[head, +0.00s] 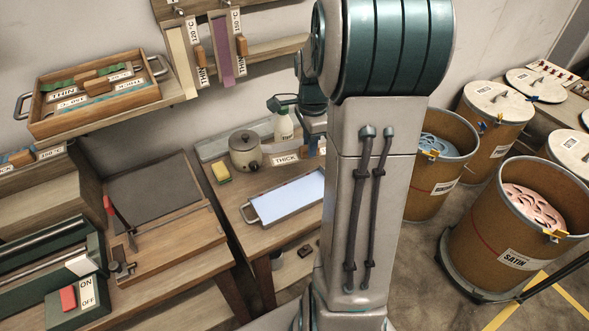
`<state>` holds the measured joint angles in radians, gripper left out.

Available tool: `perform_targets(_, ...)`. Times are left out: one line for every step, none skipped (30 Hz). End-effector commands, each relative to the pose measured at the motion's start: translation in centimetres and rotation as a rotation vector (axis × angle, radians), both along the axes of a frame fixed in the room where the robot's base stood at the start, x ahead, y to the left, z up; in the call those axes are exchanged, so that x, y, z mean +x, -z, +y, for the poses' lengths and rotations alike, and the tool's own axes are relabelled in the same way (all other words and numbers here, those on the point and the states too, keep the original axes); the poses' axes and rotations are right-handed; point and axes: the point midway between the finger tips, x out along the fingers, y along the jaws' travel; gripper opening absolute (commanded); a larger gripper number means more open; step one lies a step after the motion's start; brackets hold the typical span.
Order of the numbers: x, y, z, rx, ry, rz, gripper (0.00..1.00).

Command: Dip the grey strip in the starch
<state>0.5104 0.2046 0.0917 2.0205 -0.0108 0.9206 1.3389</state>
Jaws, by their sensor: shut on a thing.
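My gripper (313,143) is partly visible at the left side of my arm, above the back of the middle bench. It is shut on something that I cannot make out. My arm hides most of it and what it holds. I cannot pick out the grey strip. A shallow tray (254,213) with a handle and a smooth pale-blue surface lies on this bench, in front of and below my gripper. My arm covers its right end. I cannot tell whether its content is the starch. A lidded grey pot (245,152) stands behind the tray.
A white bottle (284,128), a yellow sponge (221,172) and a THICK label (285,159) are near the tray. The left bench holds a dark board (150,190) and a red-handled lever (112,215). Strips (221,55) hang on the wall. Brown drums (500,240) stand right.

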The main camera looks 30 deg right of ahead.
Motion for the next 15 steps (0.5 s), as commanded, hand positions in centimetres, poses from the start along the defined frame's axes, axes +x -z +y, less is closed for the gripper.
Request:
perform_targets(-0.3,1.2,1.4,0.001,-0.048,0.005,0.0)
perform_targets(-0.5,1.8,2.0,0.0,-0.073,0.004,0.0)
perform_targets(-0.8,2.6,2.7,-0.002,-0.101,0.004,0.0)
perform_targets(-0.9,3.1,3.1,-0.002,-0.121,0.003,0.0)
perform_targets(-1.2,3.6,3.5,-0.003,-0.138,0.004,0.0)
perform_targets(-1.4,4.1,4.0,-0.005,-0.159,0.002,0.0)
perform_targets(-1.6,4.4,4.3,-0.006,-0.171,0.002,0.0)
perform_targets(-1.7,4.7,4.6,-0.007,-0.182,0.001,0.0)
perform_targets(-1.9,5.1,4.9,-0.008,-0.196,0.001,0.0)
perform_targets(-2.0,5.2,5.0,-0.009,-0.202,0.0,0.0)
perform_targets(-2.0,5.4,5.1,-0.01,-0.208,0.0,0.0)
perform_targets(-2.1,5.5,5.2,-0.01,-0.213,0.0,0.0)
perform_targets(-2.2,5.7,5.3,-0.01,-0.216,0.0,0.0)
perform_targets(-2.2,5.7,5.3,-0.01,-0.218,0.0,0.0)
perform_targets(-2.2,5.9,5.3,-0.011,-0.219,0.0,0.0)
